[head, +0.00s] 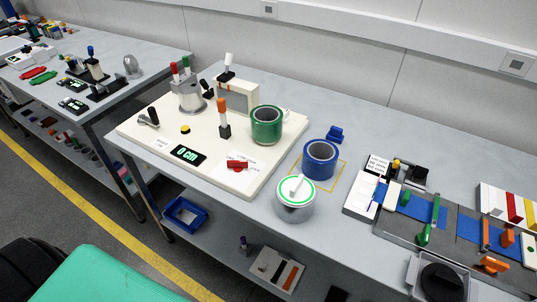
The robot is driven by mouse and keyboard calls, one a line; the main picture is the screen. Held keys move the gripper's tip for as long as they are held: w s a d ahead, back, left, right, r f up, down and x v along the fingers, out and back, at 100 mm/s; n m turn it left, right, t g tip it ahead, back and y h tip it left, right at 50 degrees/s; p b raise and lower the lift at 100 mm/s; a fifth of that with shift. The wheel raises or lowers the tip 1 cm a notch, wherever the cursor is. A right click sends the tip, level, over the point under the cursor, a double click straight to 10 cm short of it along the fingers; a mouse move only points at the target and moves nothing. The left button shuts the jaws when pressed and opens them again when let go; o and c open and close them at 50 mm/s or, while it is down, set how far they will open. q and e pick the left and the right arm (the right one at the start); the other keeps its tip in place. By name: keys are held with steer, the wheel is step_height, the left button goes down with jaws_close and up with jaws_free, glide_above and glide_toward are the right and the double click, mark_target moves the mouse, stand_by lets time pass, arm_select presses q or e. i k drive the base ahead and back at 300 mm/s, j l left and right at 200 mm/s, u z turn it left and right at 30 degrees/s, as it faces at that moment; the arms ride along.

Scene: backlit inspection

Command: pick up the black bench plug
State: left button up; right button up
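A black plug-like piece (153,115) stands tilted at the left end of the cream board (215,170) on the near bench, with a small grey part beside it. It looks like the black bench plug, but it is small in the picture. Another small black piece (206,86) sits farther back, beside a grey holder (189,96) with red and green handles. Neither gripper is in view, and nothing is seen touching the plug.
An orange-topped black piece (223,120), a green cup (267,125), a blue cup (320,160), a lidded grey container (295,197) and a display (188,153) crowd the near bench (400,130). Coloured parts fill its right side. A teal seat (100,272) is at lower left.

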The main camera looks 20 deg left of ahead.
mark_target(441, 282)
steer(key=u, duration=0.3)
steer(key=z, duration=1.3)
steer(key=i+l+u, duration=0.2)
steer(key=l, duration=0.5)
steer(key=k, duration=0.1)
